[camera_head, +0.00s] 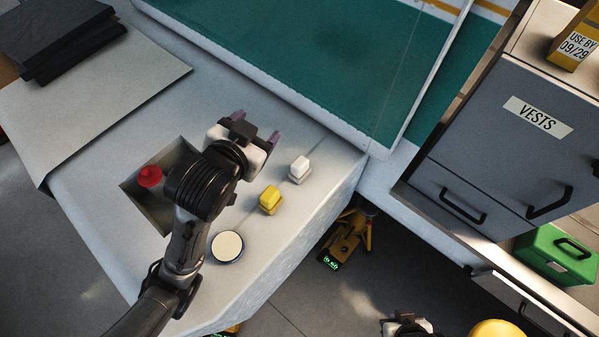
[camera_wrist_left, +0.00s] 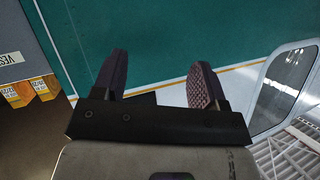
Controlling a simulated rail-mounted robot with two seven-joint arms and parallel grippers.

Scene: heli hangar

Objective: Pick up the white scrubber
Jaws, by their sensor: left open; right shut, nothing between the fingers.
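The white scrubber (camera_head: 299,169) is a small white block on the light counter, near its right edge in the head view. My left gripper (camera_head: 256,125) is open and empty, up and to the left of the scrubber in the head view and apart from it. In the left wrist view its two fingers (camera_wrist_left: 158,78) stand wide apart with nothing between them, and the scrubber does not show there. My right gripper (camera_head: 405,324) is shut and empty at the bottom edge of the head view, partly cut off, away from the counter.
A yellow block (camera_head: 270,201) like the white one and a round cream-topped tin (camera_head: 228,246) stand nearby on the counter (camera_head: 285,235). A red knob (camera_head: 150,176) sits in a recess left of my arm. A teal panel (camera_head: 330,60) rises behind; a grey cabinet (camera_head: 490,130) stands right.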

